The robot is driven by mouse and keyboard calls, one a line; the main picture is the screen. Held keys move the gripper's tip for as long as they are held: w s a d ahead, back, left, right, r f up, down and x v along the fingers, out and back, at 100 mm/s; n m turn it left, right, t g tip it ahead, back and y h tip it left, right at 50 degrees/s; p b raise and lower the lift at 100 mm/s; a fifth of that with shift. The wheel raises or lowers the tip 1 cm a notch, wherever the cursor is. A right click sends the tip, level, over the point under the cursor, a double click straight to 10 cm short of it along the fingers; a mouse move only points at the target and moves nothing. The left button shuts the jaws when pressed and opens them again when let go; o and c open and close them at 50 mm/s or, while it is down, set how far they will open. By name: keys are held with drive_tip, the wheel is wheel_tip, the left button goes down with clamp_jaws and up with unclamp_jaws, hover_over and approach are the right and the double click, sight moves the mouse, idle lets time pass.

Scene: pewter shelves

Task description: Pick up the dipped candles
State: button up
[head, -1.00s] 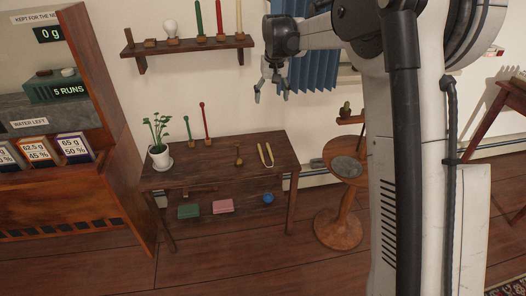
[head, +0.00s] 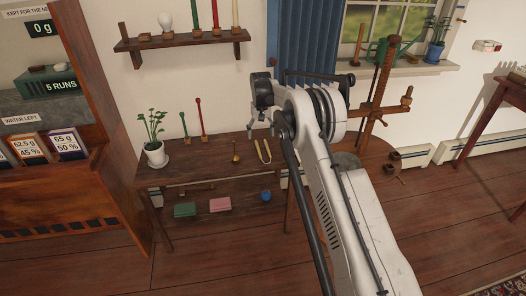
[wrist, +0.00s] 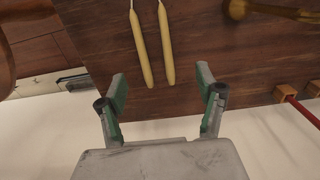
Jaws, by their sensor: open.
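The dipped candles (head: 263,152) are a pair of thin, pale yellow tapers at the right part of the wooden table's top. In the wrist view the two candles (wrist: 167,50) lie side by side on the dark wood, their thick ends towards my gripper and their upper ends cut off by the picture's edge. My gripper (wrist: 160,88) is open and empty, with its fingers spread wider than the pair. It is apart from the candles. In the head view my gripper (head: 262,125) is small and partly hidden by my arm, above the table's back right.
A brass-coloured tool (head: 236,152) lies left of the candles; its round end (wrist: 236,9) shows in the wrist view. Red (head: 200,117) and green (head: 184,125) sticks stand in blocks beside a potted plant (head: 154,150). A wall shelf (head: 185,42) hangs above. A wooden stand (head: 375,110) is at right.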

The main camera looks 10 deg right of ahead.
sight(263, 151)
drive_tip(key=f, duration=0.2)
drive_tip(key=f+b, duration=0.1)
drive_tip(key=f, duration=0.2)
drive_tip(key=f+b, duration=0.1)
drive_tip(key=f, duration=0.1)
drive_tip(key=shift+s+d+f, duration=0.15)
drive_tip(key=shift+s+d, duration=0.2)
drive_tip(key=shift+s, duration=0.05)
drive_tip(key=shift+c, duration=0.2)
drive_tip(key=c, duration=1.2)
drive_tip(key=shift+r, duration=0.6)
wheel_tip(263, 151, up, 4)
drive_tip(key=shift+f+p, duration=0.15)
drive_tip(key=shift+p, duration=0.55)
drive_tip(key=s+a+r+p, duration=0.1)
drive_tip(key=s+a+r, duration=0.1)
drive_tip(key=s, duration=0.1)
drive_tip(key=s+a+r, duration=0.2)
drive_tip(key=s, duration=0.1)
drive_tip(key=s+a+r+p, duration=0.1)
drive_tip(key=s+a+r, duration=0.1)
drive_tip(key=s, duration=0.1)
drive_tip(key=shift+s+a+r+p, duration=0.15)
drive_tip(key=shift+s+a+p, duration=0.15)
drive_tip(key=shift+a, duration=0.05)
